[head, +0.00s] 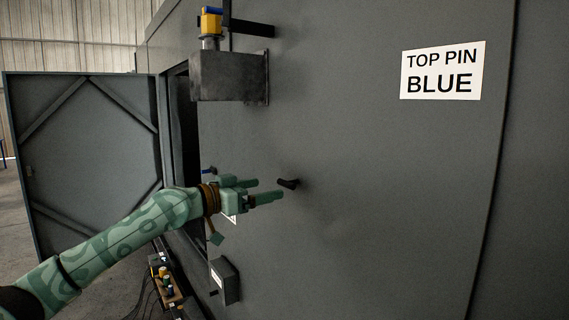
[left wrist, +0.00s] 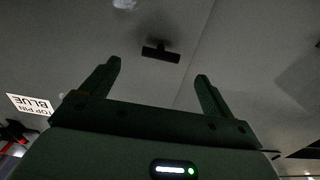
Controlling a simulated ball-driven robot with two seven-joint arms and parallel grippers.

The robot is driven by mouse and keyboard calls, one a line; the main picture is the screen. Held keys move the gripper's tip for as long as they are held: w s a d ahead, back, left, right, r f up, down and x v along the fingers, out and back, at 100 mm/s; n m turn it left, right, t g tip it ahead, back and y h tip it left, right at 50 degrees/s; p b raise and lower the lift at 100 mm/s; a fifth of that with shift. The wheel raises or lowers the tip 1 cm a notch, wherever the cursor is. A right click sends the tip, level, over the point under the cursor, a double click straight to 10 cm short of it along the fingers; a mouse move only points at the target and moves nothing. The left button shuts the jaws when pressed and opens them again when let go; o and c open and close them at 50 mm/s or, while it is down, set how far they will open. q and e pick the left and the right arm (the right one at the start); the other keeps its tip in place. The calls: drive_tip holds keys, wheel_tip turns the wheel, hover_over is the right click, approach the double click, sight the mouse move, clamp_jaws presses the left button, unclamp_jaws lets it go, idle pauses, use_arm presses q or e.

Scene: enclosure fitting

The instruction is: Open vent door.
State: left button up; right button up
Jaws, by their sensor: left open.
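A small dark handle (head: 288,184) sticks out from a large grey panel (head: 380,200). In the left wrist view the handle (left wrist: 160,52) is a dark T-shaped bar. I cannot tell for certain which panel is the vent door; no gap shows around the handle. My left gripper (head: 268,190) is open and empty, its fingers pointing at the handle from the left in the head view. In the left wrist view the handle lies beyond and between the fingertips (left wrist: 158,71), apart from them. My right gripper is not in view.
A grey box bracket (head: 228,76) with a yellow and blue piece (head: 211,22) juts out above my arm. A small dark box (head: 224,281) is below. A hinged grey door (head: 85,150) stands open at left. A "TOP PIN BLUE" sign (head: 443,70) is at upper right.

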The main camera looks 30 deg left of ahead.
sight(283, 185)
use_arm(q)
drive_tip(key=p+x, duration=0.2)
drive_tip(key=x, duration=0.6)
drive_tip(key=shift+f, duration=0.1)
drive_tip(key=c, duration=0.9)
